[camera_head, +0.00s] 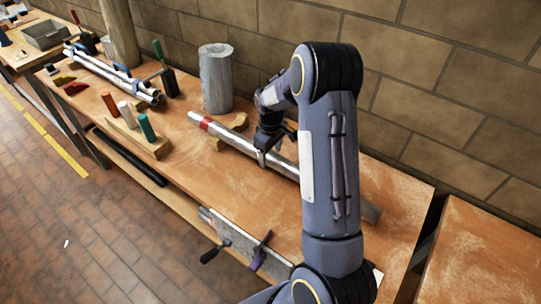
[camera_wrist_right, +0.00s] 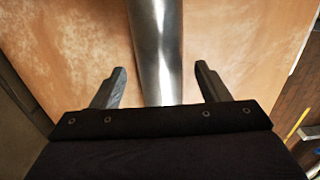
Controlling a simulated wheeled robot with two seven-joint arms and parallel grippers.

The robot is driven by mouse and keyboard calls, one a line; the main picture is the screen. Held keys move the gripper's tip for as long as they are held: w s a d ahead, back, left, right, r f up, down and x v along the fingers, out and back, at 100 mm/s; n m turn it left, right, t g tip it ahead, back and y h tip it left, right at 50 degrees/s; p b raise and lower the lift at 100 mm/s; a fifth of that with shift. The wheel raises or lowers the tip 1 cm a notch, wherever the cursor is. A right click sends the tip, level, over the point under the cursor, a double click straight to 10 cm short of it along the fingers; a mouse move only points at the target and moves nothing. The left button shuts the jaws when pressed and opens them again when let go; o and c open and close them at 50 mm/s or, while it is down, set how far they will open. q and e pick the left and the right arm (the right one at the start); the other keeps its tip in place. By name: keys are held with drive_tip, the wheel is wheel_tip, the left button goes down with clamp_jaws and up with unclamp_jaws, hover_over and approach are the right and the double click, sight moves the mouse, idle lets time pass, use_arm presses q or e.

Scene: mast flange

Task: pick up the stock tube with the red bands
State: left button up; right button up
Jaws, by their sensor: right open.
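The stock tube (camera_head: 227,130) is a long silver metal tube lying along the bench, with a red band near its left end in the head view. It seems to rest on wooden blocks. My right arm covers much of its middle and right part. My right gripper (camera_head: 265,155) is over the tube. In the right wrist view, the tube (camera_wrist_right: 155,50) runs between the two open fingers of the right gripper (camera_wrist_right: 160,85), with a gap on each side. No red band shows in that view. My left gripper is not in view.
A grey cylinder (camera_head: 216,80) stands behind the tube near the block wall. A wooden block with orange, white and green pegs (camera_head: 147,127) is at left. More tubes (camera_head: 105,70) lie farther left by a wooden post (camera_head: 119,35). Clamps hold a metal plate (camera_head: 245,243) at the front edge.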

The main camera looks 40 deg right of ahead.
drive_tip(key=shift+f, duration=0.5)
drive_tip(key=shift+c, duration=0.2)
drive_tip(key=c, duration=1.2)
drive_tip(key=shift+c, duration=1)
drive_tip(key=shift+r, duration=0.2)
